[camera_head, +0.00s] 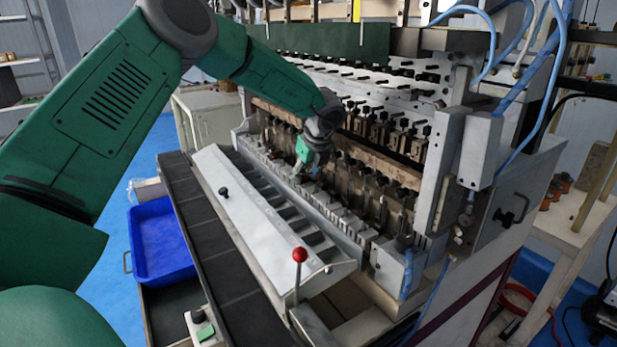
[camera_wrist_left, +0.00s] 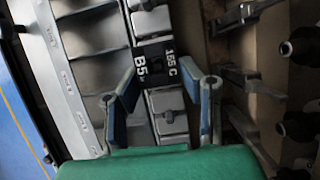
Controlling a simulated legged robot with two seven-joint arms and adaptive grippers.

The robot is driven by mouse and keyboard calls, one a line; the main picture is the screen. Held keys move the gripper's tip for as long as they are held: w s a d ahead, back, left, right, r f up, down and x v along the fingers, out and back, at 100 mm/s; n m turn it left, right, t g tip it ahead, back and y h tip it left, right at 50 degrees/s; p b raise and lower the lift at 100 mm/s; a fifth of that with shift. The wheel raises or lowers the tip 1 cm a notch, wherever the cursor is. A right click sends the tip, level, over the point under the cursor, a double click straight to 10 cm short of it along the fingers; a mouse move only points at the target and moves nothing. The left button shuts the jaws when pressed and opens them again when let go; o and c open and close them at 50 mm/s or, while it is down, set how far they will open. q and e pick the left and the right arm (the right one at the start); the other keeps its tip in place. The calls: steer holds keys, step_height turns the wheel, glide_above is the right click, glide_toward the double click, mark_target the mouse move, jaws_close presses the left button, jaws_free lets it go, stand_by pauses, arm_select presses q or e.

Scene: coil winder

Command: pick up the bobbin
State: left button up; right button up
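My left gripper (camera_head: 300,172) reaches into the coil winder (camera_head: 375,140), above the row of metal blocks at its front. In the left wrist view the two fingers of my left gripper (camera_wrist_left: 165,92) stand apart, with a gap between them. Below that gap is a metal block (camera_wrist_left: 168,118) with a small knob, beside a black label plate (camera_wrist_left: 153,62) reading "B5" and "155 C". I see nothing held between the fingers. I cannot clearly make out a bobbin; dark round parts (camera_wrist_left: 300,48) on the machine show at the right. My right gripper is not in view.
A sloped white cover (camera_head: 255,205) with dark slots lies in front of the blocks. A red-knobbed lever (camera_head: 299,256) stands at its near end. A blue tray (camera_head: 160,243) sits at the left. Machine parts crowd around my gripper.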

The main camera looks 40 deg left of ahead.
arm_select(q)
steer(key=shift+a+f, duration=0.25)
steer(key=shift+a, duration=0.3)
steer(key=shift+a+f, duration=0.25)
steer(key=shift+a, duration=0.3)
steer(key=shift+d+r, duration=0.15)
steer(key=shift+d, duration=0.3)
steer(key=shift+w+a+r, duration=0.1)
steer(key=shift+a+r, duration=0.05)
steer(key=shift+r, duration=0.35)
step_height(320, 180, up, 2)
steer(key=shift+r+b, duration=0.25)
steer(key=shift+b, duration=0.05)
steer(key=s+d+b, duration=0.1)
steer(key=d, duration=0.4)
steer(key=s+d, duration=0.2)
steer(key=d, duration=0.4)
steer(key=s+d+b, duration=0.1)
steer(key=s+d, duration=0.1)
steer(key=d, duration=0.3)
steer(key=shift+d+b, duration=0.3)
steer(key=shift+d, duration=0.05)
steer(key=shift+s+d, duration=0.1)
steer(key=shift+d, duration=0.35)
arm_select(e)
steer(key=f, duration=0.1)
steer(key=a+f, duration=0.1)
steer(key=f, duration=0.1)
